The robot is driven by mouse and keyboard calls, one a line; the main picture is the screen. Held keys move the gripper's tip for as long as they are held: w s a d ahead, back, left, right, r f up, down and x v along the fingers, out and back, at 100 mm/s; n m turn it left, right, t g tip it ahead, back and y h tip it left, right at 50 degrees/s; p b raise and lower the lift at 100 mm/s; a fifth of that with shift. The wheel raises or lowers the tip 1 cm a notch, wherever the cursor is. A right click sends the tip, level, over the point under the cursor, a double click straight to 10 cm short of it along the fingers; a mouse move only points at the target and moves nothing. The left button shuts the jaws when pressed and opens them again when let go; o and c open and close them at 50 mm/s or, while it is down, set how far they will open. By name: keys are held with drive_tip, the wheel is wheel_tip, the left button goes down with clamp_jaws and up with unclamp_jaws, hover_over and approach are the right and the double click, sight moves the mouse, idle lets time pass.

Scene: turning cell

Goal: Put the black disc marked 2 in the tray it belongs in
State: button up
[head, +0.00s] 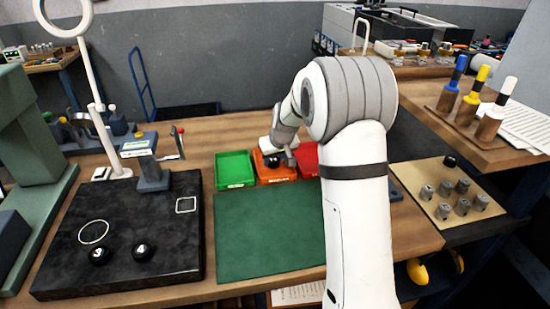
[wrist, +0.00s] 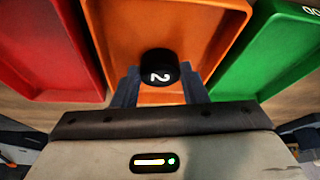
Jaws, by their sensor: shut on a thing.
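The black disc marked 2 (wrist: 159,66) is between the fingertips of my gripper (wrist: 160,85) in the wrist view. My gripper is shut on it. The disc is over the orange tray (wrist: 111,22); I cannot tell whether it touches the tray floor. In the head view my gripper (head: 275,160) is at the orange tray (head: 275,179), with the disc mostly hidden. The green tray (head: 234,184) stands to its left, and the red tray (head: 306,173) to its right, partly behind my arm.
A green mat (head: 262,245) lies clear in front of the trays. A board (head: 431,184) with several metal parts is at right. A magnifier lamp (head: 66,28) stands at left.

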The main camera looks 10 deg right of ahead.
drive_tip(key=o, duration=1.2)
drive_tip(key=shift+r, duration=0.25)
drive_tip(key=a+v, duration=0.1)
drive_tip(key=v, duration=1)
drive_tip(key=s+f+m+g+h, duration=0.1)
drive_tip(key=s+m+g, duration=0.1)
drive_tip(key=s, duration=3)
drive_tip(key=shift+s+f, duration=0.35)
drive_tip(key=shift+s, duration=0.05)
drive_tip(key=shift+a, duration=0.1)
